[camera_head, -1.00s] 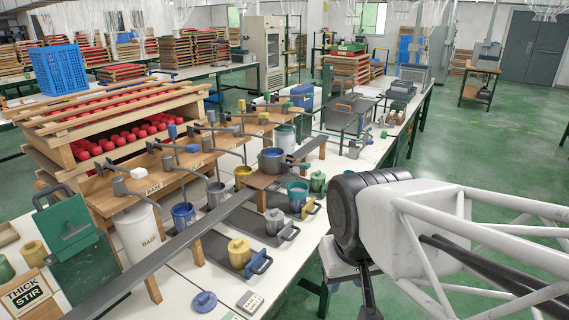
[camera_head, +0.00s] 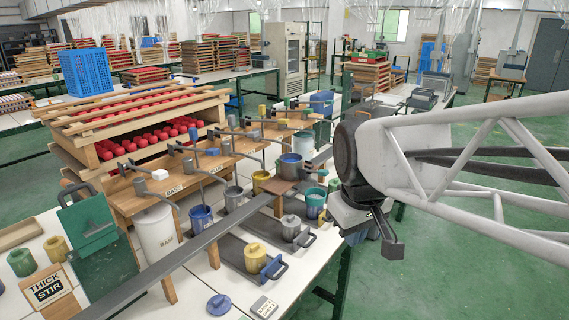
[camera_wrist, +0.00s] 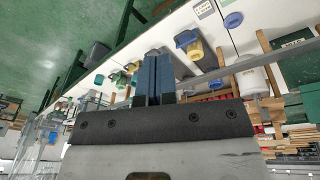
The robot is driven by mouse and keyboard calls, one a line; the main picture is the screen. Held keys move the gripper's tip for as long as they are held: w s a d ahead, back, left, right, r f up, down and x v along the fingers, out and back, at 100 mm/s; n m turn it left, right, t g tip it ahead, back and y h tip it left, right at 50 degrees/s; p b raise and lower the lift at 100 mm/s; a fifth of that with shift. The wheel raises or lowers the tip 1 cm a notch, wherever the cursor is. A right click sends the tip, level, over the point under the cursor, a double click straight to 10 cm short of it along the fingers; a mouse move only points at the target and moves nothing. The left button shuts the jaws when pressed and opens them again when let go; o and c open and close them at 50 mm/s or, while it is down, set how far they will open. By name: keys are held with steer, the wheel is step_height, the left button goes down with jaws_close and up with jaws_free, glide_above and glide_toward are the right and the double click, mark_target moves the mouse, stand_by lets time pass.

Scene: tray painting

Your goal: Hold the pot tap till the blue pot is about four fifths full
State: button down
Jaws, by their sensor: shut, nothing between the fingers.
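A dark blue-grey pot (camera_head: 290,168) with blue inside stands upright on a brown board across the grey rail. Its fill level is too small to judge. A blue pail (camera_head: 201,219) with a rod in it stands farther left, below the wooden tap rack. Several grey taps with levers line that rack; one has a blue block (camera_head: 212,152) by it. I cannot tell which is the pot tap. My gripper (camera_head: 393,248) is right of the bench edge, apart from the pots and taps. In the wrist view its dark blue fingers (camera_wrist: 160,80) are together and empty.
A long grey rail (camera_head: 170,262) crosses the bench diagonally. Lidded yellow (camera_head: 255,258) and grey (camera_head: 291,228) pots stand in front of it. A white base bucket (camera_head: 157,232) stands left. Open green floor lies to the right of the bench.

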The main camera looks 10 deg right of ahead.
steer(key=w+d+r+n+g, duration=0.1)
steer(key=w+r+n, duration=0.2)
steer(key=w, duration=0.5)
steer(key=w+d+r+n, duration=0.1)
steer(key=w+r+n, duration=0.15)
steer(key=w, duration=0.45)
steer(key=n+g+h, duration=0.1)
steer(key=n+g, duration=0.2)
steer(key=n, duration=1.5)
glide_above(324, 170)
steer(key=w+a, duration=0.2)
steer(key=a, duration=0.1)
step_height(324, 170, down, 8)
steer(key=shift+d, duration=0.2)
steer(key=shift+f, duration=0.15)
steer(key=f, duration=0.4)
steer(key=s+d+f, duration=0.1)
steer(key=f, duration=0.4)
steer(key=s+d+f, duration=0.1)
steer(key=f, duration=0.3)
steer(key=shift+f, duration=0.2)
